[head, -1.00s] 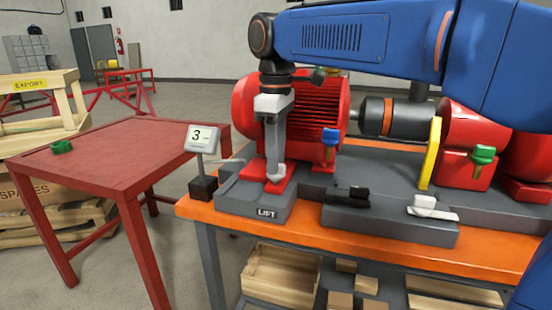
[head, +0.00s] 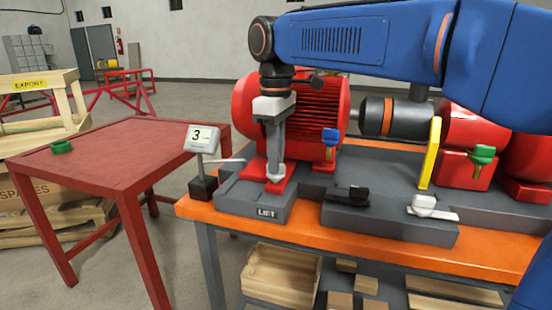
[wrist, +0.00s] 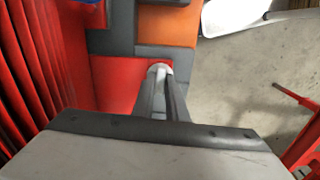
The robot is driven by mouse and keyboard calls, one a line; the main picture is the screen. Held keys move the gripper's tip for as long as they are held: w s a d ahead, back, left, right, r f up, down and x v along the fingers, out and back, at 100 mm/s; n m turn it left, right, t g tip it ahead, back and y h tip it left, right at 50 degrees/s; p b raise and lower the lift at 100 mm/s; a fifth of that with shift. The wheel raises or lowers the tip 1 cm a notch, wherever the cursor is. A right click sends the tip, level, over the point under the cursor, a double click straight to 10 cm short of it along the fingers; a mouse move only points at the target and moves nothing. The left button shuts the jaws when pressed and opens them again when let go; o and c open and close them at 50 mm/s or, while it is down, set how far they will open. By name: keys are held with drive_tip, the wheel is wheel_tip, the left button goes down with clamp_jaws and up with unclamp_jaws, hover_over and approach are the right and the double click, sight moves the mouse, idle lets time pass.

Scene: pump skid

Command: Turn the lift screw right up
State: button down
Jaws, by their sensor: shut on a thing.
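The lift screw (head: 275,178) shows as a pale grey head low on the red motor foot, above the block marked LIFT (head: 266,212). My gripper (head: 275,168) points straight down from above and is shut on the screw head. In the wrist view the fingers (wrist: 162,98) run down to the pale round head (wrist: 159,70) on the red foot (wrist: 118,82). The fingers hide most of the screw. A small display (head: 201,138) on a stand left of the block reads 3.
The red motor (head: 310,115) stands close behind my gripper.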

drive_tip(key=m, duration=0.6)
drive_tip(key=shift+m, duration=0.3)
drive_tip(key=m, duration=1.1)
drive_tip(key=shift+m, duration=0.4)
drive_tip(key=m, duration=0.4)
drive_tip(key=shift+m, duration=0.3)
drive_tip(key=c, duration=1.8)
unclamp_jaws()
drive_tip(key=shift+o, duration=0.2)
